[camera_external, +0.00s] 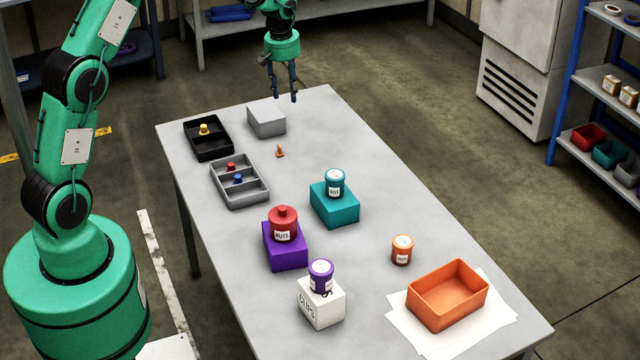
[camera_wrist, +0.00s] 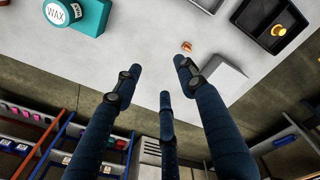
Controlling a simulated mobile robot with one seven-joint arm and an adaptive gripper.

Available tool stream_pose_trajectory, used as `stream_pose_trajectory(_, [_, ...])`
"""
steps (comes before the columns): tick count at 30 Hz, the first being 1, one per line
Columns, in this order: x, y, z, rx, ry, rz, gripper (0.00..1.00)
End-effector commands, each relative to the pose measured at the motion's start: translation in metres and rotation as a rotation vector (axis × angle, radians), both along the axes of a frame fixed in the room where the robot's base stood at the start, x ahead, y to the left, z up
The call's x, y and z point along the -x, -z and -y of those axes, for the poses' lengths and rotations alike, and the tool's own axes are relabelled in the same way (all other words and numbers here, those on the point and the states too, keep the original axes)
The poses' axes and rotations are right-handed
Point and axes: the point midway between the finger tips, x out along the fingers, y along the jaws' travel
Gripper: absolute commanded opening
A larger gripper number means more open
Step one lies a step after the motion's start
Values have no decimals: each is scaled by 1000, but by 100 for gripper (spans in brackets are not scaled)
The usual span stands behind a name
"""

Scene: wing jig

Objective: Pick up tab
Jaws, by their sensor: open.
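The tab is most likely the small orange piece (camera_external: 279,152) standing on the grey table near the grey block; it also shows in the wrist view (camera_wrist: 187,47). My gripper (camera_external: 283,97) hangs at the far end of the table, beyond the grey block and apart from the orange piece. Its dark blue fingers are spread and empty, and they also show in the wrist view (camera_wrist: 158,77). The orange piece lies past the fingertips there, with nothing covering it.
The grey block (camera_external: 266,121) stands between my gripper and the orange piece. A black tray (camera_external: 211,150) and a grey divided tray (camera_external: 240,191) hold small knobs at left. A teal box (camera_external: 335,208) bears a jar. The table (camera_external: 330,130) is clear right of the orange piece.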

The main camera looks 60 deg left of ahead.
Motion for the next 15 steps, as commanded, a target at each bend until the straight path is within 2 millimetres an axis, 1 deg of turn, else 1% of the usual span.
stream_pose_trajectory(1, [-2, 15, -13, 7, -29, -11, 41])
stream_pose_trajectory(9, [-10, 88, -70, 35, -176, -50, 41])
stream_pose_trajectory(12, [-10, 110, -86, 43, -220, -60, 41])
stream_pose_trajectory(15, [-9, 128, -98, 49, -252, -68, 41])
